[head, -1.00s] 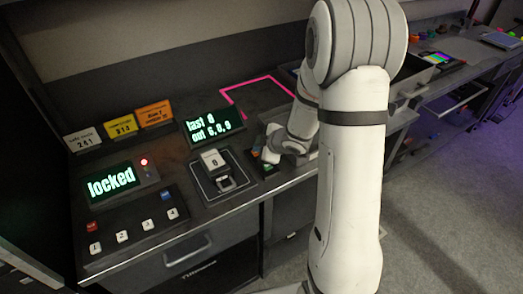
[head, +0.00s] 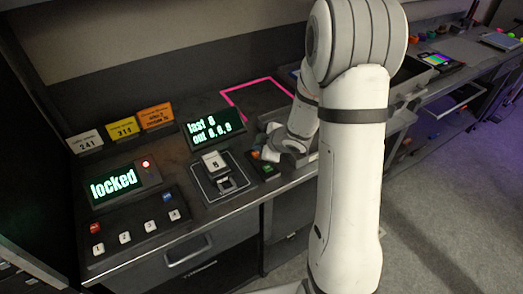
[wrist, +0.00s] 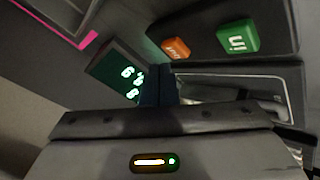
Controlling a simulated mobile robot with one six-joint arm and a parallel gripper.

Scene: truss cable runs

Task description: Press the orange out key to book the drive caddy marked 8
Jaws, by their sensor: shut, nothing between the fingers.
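The orange out key (head: 255,154) and the green in key (head: 268,169) sit on a small dark pad right of the caddy. They also show in the wrist view, the orange key (wrist: 176,48) left of the green key (wrist: 238,38). The drive caddy marked 8 (head: 214,162) rests on an outlined dark plate. The display (head: 214,128) behind it reads "last 8" and what looks like "out 6,8,9". My gripper (wrist: 158,88) is shut and empty, beside the keys and apart from the orange key in the wrist view. Its fingertips are hard to make out in the head view.
A "locked" display (head: 113,185) with a red light and a numbered key panel (head: 135,228) stand at the left. Several marked cards (head: 121,129) stand behind them. A pink-outlined area (head: 258,98) lies farther back. An open bin (head: 415,75) is to the right.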

